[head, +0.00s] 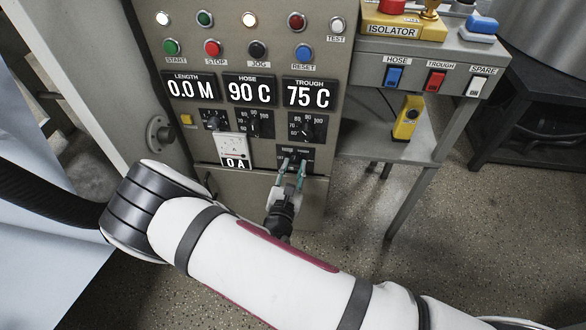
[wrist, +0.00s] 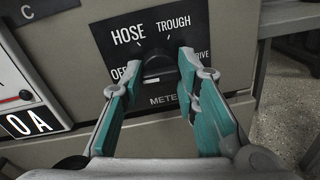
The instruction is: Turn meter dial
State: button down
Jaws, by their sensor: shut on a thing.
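The meter dial (wrist: 158,70) is a dark round knob on a black plate (wrist: 105,40) marked OFF, HOSE, TROUGH, DRIVE and METER. The plate sits low on the control panel in the head view (head: 308,152). My gripper (head: 291,164) reaches up to the plate from below. In the wrist view its two teal-padded fingers (wrist: 155,75) stand on either side of the knob, shut on it. The fingertips partly cover the OFF and DRIVE labels. The knob's pointer is hard to make out, so I cannot tell which mark it faces.
The ammeter (head: 234,150) reading 0 A is left of the plate. Above are the hose and trough knobs (head: 306,127) and the displays (head: 250,90). A grey side table (head: 400,60) with an isolator and switches stands at the right. Floor (head: 350,215) is open below.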

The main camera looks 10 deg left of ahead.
jog(key=m+p, duration=0.4)
jog(key=m, duration=0.1)
jog(key=shift+r+m, duration=0.15)
jog(key=shift+m, duration=0.15)
jog(key=m+p, duration=0.2)
jog(key=m, duration=0.3)
jog(key=shift+g, duration=0.3)
jog(key=shift+m, duration=0.4)
jog(key=c, duration=1.2)
grip_release()
jog(key=shift+c, duration=0.2)
jog(key=s, duration=1.2)
jog(key=shift+a+r, duration=0.2)
jog(key=shift+a, duration=0.1)
